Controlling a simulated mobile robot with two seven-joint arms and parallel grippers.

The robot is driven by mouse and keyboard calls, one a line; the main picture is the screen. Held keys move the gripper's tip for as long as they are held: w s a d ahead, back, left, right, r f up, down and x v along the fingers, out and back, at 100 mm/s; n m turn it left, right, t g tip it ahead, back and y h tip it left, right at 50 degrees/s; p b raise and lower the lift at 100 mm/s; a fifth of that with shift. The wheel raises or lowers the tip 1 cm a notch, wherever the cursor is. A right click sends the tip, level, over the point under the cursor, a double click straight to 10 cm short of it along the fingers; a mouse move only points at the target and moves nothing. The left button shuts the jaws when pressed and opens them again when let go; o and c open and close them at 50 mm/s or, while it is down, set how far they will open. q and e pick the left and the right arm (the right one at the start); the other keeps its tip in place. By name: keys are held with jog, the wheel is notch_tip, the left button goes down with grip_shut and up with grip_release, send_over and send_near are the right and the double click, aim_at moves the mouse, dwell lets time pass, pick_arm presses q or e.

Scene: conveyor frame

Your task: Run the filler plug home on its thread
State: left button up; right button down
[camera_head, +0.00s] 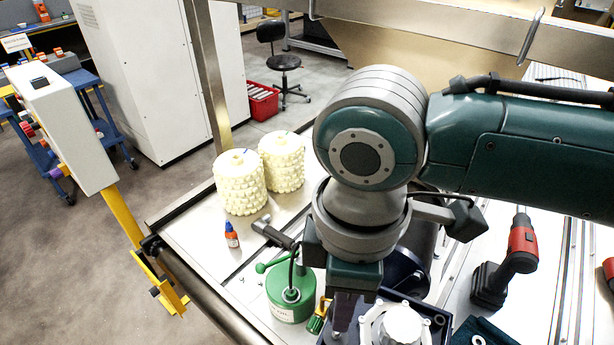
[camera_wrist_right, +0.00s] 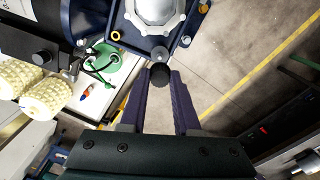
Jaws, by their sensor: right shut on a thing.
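In the right wrist view, the fingers of my right gripper (camera_wrist_right: 160,78) are shut at their tips on a dark round plug (camera_wrist_right: 160,73). The plug is right by the edge of a blue housing (camera_wrist_right: 187,40), near a small silver round fitting (camera_wrist_right: 158,53). I cannot tell whether the plug is in its thread. In the head view my right gripper (camera_head: 342,312) points down beside the housing (camera_head: 440,322), its arm coming in from the right. The plug is hidden there. My left gripper is not in view.
A pale handwheel-like part (camera_head: 398,325) sits on the housing, close to my fingers. A green oil can (camera_head: 290,296) and small glue bottle (camera_head: 231,235) stand left. Two cream ribbed rolls (camera_head: 240,182) are farther back. A red-black drill (camera_head: 520,245) stands right. Bare metal surface lies front left.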

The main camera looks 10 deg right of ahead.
jog(key=shift+r+p, duration=0.1)
jog(key=shift+p, duration=0.2)
jog(key=shift+f+b, duration=1.65)
jog(key=shift+f, duration=0.8)
jog(key=shift+r, duration=0.1)
jog(key=shift+p, duration=0.4)
jog(key=shift+r, duration=0.1)
